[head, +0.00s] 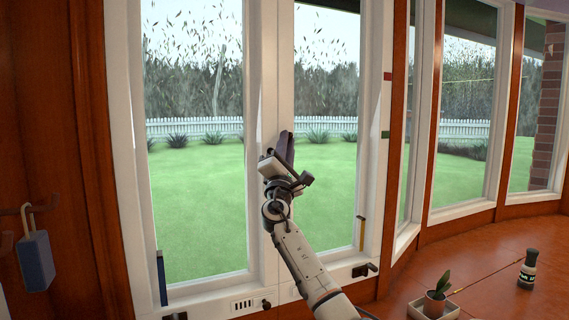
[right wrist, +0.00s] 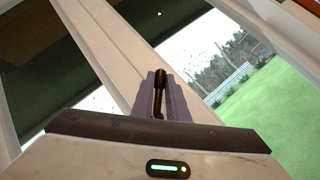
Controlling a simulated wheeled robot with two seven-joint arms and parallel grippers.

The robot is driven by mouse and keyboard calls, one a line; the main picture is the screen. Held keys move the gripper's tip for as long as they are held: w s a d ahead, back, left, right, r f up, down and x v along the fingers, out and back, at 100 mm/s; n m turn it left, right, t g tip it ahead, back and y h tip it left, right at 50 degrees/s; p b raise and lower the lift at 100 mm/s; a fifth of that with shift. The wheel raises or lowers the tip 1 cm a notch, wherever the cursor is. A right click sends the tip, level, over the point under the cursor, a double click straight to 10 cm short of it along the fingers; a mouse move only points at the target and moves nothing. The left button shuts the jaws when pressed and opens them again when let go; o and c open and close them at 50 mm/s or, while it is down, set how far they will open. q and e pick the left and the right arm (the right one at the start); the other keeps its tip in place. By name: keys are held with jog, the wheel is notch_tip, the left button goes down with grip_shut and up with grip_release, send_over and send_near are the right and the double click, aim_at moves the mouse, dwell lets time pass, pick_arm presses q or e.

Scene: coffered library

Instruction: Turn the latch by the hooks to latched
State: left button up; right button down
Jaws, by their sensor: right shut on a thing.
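My right gripper (head: 286,150) reaches up to the white post between the two tall window panes. In the right wrist view its grey fingers (right wrist: 160,97) are shut on a dark latch handle (right wrist: 160,78) that stands up between them, in front of the white window frame. In the head view my gripper mostly hides this handle. Whether the latch is fully turned cannot be told. The hooks (head: 27,208) are on the brown wall at the far left, with a blue-grey block (head: 36,261) hanging from one by a loop. My left gripper is not in view.
Small dark fittings sit on the lower window frame (head: 265,304) and at its right (head: 365,270). A red tab (head: 388,76) and a green tab (head: 385,134) are on the right frame. A potted plant (head: 436,298) and a dark bottle (head: 527,269) stand on the brown surface at right.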

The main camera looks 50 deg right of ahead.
pick_arm(q)
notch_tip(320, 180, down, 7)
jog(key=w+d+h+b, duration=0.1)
jog(key=b, duration=1)
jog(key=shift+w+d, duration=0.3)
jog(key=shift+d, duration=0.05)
pick_arm(e)
jog(key=shift+w+a+r+n+t+y, duration=0.2)
jog(key=shift+a+n+t+y, duration=0.2)
jog(key=shift+n+t+y, duration=2.35)
jog(key=shift+w+a+r+n+t+y, duration=0.25)
jog(key=shift+n+t+y, duration=1.35)
jog(key=shift+n, duration=2.25)
jog(key=shift+w+a+r+n+t+y, duration=0.15)
jog(key=shift+a+n+t+y, duration=0.4)
jog(key=shift+n+t+y, duration=2.2)
jog(key=shift+w+n+g+h, duration=0.1)
jog(key=shift+n+g+h, duration=0.3)
jog(key=shift+n+g, duration=0.4)
jog(key=c, duration=1.7)
grip_release()
